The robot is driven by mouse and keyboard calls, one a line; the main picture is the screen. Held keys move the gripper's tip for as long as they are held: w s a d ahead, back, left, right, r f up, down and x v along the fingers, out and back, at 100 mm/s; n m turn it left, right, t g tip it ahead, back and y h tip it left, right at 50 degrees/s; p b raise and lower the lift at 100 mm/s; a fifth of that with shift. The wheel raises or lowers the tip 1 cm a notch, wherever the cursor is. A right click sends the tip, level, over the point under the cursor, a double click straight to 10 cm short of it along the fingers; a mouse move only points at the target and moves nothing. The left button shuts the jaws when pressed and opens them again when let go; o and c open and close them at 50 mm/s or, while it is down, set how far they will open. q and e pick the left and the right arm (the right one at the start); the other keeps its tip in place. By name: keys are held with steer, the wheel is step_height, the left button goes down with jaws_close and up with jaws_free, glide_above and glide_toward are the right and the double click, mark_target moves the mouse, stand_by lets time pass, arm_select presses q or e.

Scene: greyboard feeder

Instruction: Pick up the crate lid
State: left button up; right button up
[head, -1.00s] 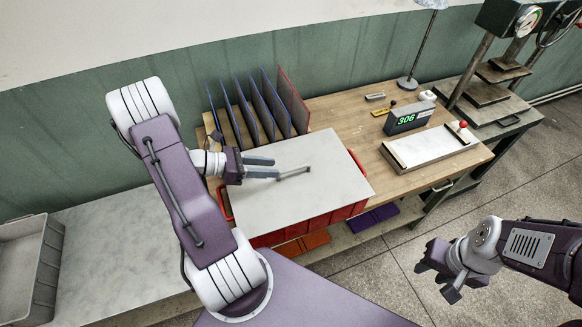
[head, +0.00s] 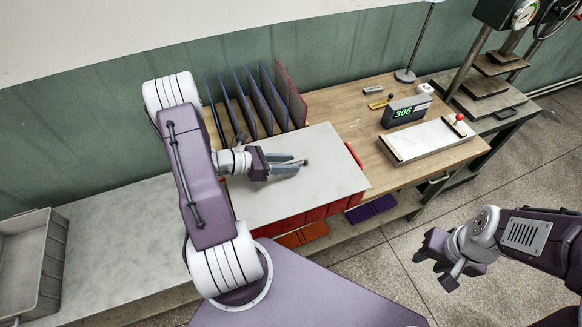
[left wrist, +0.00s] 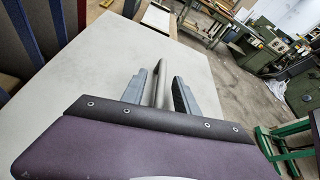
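The crate lid (head: 325,190) is a flat pale grey board lying on a red crate (head: 300,220), with a bar handle (head: 304,162) on its top. The lid also fills much of the left wrist view (left wrist: 75,85). My left gripper (head: 290,165) is low over the lid at the handle. In the left wrist view the handle (left wrist: 160,85) lies between its two fingers (left wrist: 160,92), with a gap showing on each side. In the head view the fingers hide most of the handle. My right gripper (head: 428,258) is off to the right above the floor, away from the lid; its fingers are unclear.
Upright blue and red dividers (head: 258,100) stand just behind the lid. To the right on the wooden bench (head: 340,108) are a display reading 306 (head: 404,112) and a white plate (head: 432,140). A grey bin (head: 55,260) is at far left; the grey bench beside it is clear.

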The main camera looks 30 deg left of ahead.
arm_select(q)
steer(key=shift+w+d, duration=0.15)
steer(key=shift+d, duration=0.05)
jaws_close()
stand_by(1.2)
